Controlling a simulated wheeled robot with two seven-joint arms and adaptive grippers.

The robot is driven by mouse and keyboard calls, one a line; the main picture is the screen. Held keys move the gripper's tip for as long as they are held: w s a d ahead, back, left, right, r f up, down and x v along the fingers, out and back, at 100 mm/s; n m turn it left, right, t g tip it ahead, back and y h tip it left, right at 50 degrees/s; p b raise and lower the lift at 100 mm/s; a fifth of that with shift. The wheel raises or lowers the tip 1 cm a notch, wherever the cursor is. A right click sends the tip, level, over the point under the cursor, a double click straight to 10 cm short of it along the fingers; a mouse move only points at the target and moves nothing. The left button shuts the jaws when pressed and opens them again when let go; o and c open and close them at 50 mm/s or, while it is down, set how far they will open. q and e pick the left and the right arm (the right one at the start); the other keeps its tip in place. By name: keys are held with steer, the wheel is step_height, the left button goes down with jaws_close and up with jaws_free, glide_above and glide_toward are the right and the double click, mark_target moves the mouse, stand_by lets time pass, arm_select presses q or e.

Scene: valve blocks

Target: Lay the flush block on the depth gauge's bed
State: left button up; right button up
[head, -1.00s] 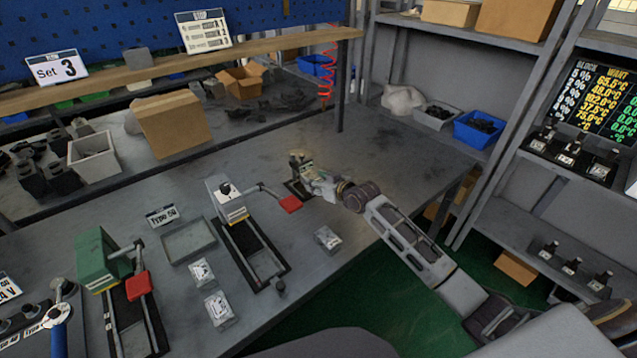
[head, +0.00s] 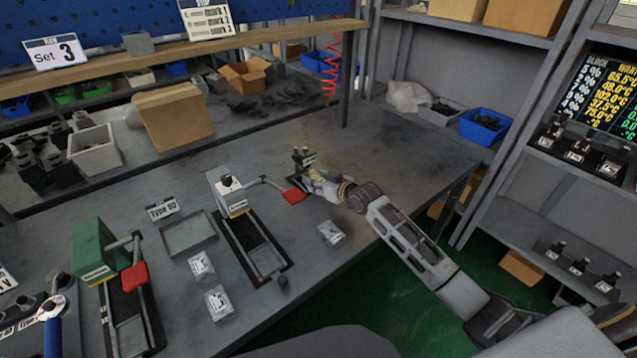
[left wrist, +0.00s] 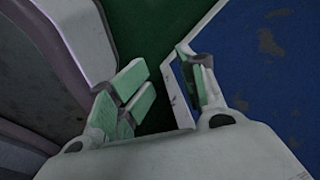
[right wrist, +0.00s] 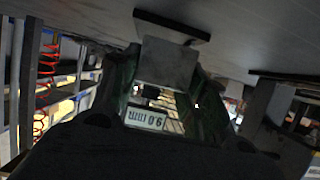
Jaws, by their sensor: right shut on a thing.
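My right gripper (head: 316,182) is at the far middle of the bench, beside a small upright post device with a white label (head: 304,158), apparently the depth gauge. In the right wrist view its green fingers (right wrist: 165,85) are shut on a plain grey block (right wrist: 168,62), apparently the flush block. A dark flat slab (right wrist: 172,25) shows just beyond the block; I cannot tell whether they touch. A label reading 9.0 mm (right wrist: 146,118) shows between the fingers. The gauge's bed is mostly hidden by the gripper in the head view. My left gripper (left wrist: 162,90) is open and empty, over the floor.
A lever fixture with a red handle (head: 294,196) stands just left of the right gripper. A green fixture (head: 93,250), a shallow grey tray (head: 189,252) and several small labelled blocks (head: 331,233) share the bench. The bench is clear behind and right of the gripper.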

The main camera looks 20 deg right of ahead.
steer(key=shift+d+f+b, duration=0.1)
steer(key=shift+f+b, duration=0.25)
steer(key=shift+f, duration=0.2)
steer(key=shift+f+b, duration=0.15)
steer(key=shift+b, duration=0.25)
arm_select(q)
steer(key=shift+h, duration=0.3)
steer(key=d, duration=0.1)
steer(key=w+d, duration=0.2)
steer(key=d, duration=0.1)
steer(key=shift+f, duration=0.15)
steer(key=shift+s+f, duration=0.1)
steer(key=shift+s, duration=0.3)
arm_select(e)
steer(key=shift+f, duration=0.25)
steer(key=o, duration=1.3)
steer(key=shift+o, duration=1)
arm_select(q)
steer(key=shift+w, duration=0.15)
arm_select(e)
steer(key=shift+f, duration=0.1)
